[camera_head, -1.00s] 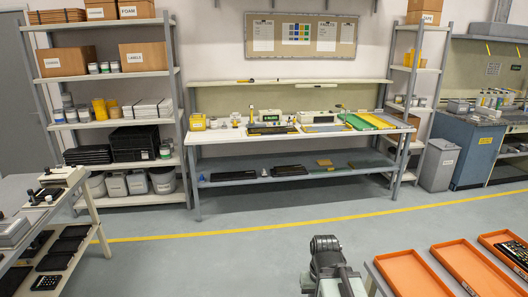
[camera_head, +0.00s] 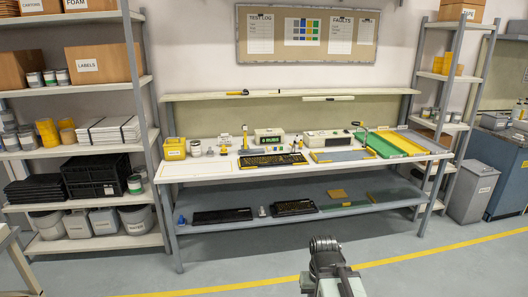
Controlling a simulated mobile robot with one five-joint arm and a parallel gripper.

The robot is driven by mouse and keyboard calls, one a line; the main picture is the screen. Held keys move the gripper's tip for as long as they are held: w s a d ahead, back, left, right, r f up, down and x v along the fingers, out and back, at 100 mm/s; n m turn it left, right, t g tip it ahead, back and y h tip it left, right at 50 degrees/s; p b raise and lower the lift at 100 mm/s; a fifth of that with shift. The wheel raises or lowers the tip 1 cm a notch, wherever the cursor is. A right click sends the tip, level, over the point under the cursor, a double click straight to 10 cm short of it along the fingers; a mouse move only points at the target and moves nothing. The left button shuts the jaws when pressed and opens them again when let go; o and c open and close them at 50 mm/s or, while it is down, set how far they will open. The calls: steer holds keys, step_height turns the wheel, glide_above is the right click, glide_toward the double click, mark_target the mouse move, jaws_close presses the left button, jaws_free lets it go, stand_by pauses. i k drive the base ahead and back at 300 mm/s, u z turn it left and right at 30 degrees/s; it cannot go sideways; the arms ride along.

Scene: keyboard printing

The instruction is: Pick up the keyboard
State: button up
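A black keyboard with yellowish markings (camera_head: 272,160) lies on the white top of the workbench (camera_head: 205,170), near its front edge and left of the middle. Two more dark keyboard-like things lie on the bench's lower shelf: a plain black one (camera_head: 222,215) and one with some yellowish marks (camera_head: 294,208). My grey arm shows at the bottom of the view, on the floor side of the bench and well apart from it. Only a rounded dark joint and a pale link show; no gripper fingers can be made out, and nothing held is seen.
A yellow bin (camera_head: 174,149), small devices and a green tray (camera_head: 381,145) share the bench top. Loaded shelving (camera_head: 147,90) stands left. A narrow rack (camera_head: 432,100) and a grey waste bin (camera_head: 472,192) stand right. The floor before the bench is clear, with a yellow line (camera_head: 440,249).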

mark_target(279, 160)
steer(key=z, duration=0.05)
steer(key=i, duration=1.55)
steer(key=u, duration=1)
steer(key=i, duration=1.7)
steer(key=z, duration=0.05)
